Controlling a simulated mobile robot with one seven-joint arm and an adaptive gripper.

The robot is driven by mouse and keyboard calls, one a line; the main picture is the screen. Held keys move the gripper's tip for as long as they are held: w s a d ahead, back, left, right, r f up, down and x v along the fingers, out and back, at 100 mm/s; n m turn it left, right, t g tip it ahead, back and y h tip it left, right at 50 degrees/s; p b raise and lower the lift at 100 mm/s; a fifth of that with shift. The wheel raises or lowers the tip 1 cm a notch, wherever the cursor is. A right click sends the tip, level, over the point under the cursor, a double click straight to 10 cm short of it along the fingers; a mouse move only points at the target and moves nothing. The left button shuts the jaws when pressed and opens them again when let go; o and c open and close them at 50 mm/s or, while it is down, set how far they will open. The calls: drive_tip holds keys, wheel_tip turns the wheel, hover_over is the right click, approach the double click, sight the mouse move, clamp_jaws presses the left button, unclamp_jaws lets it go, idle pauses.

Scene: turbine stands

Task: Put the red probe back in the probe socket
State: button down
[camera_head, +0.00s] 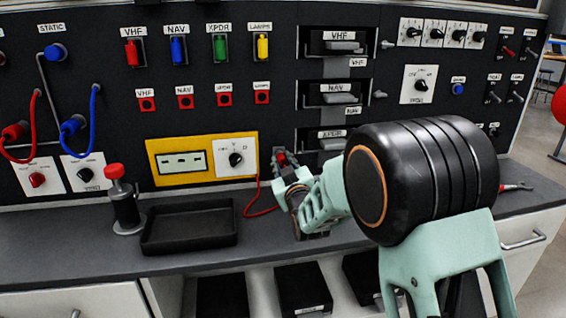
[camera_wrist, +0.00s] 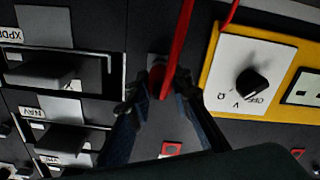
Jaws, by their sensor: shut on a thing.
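The red probe (camera_head: 282,159) is at the panel just right of the yellow meter (camera_head: 150,150). My gripper (camera_head: 286,172) is shut on the probe, with its fingers pointing at the panel. In the wrist view, the two dark fingertips close on the red probe (camera_wrist: 157,80), and its red lead (camera_wrist: 182,40) runs up past them. A small grey plate (camera_wrist: 156,60) shows on the panel behind the probe, where the socket seems to be. The fingers and probe hide the hole, so I cannot tell whether the tip is in it.
A black tray (camera_head: 190,246) and a red-topped black cylinder (camera_head: 124,205) stand on the bench at left. Module slots with handles (camera_head: 340,93) are beside the socket area. The meter's knob (camera_wrist: 252,84) is close to my gripper.

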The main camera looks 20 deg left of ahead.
sight(284, 163)
drive_tip(key=shift+w+r, duration=0.2)
drive_tip(key=shift+r, duration=0.25)
drive_tip(key=c, duration=2.1)
unclamp_jaws()
drive_tip(key=shift+w+a+f, duration=0.1)
drive_tip(key=shift+a, duration=0.05)
drive_tip(key=shift+o, duration=1.3)
drive_tip(key=shift+w+a+f, duration=0.1)
drive_tip(key=shift+w+f, duration=0.1)
drive_tip(key=shift+f, duration=0.1)
drive_tip(key=o, duration=0.3)
drive_tip(key=shift+s, duration=0.15)
drive_tip(key=shift+f, duration=0.1)
drive_tip(key=shift+b+v, duration=0.6)
drive_tip(key=shift+v, duration=0.25)
drive_tip(key=shift+b+v, duration=1.05)
drive_tip(key=shift+v, duration=1.7)
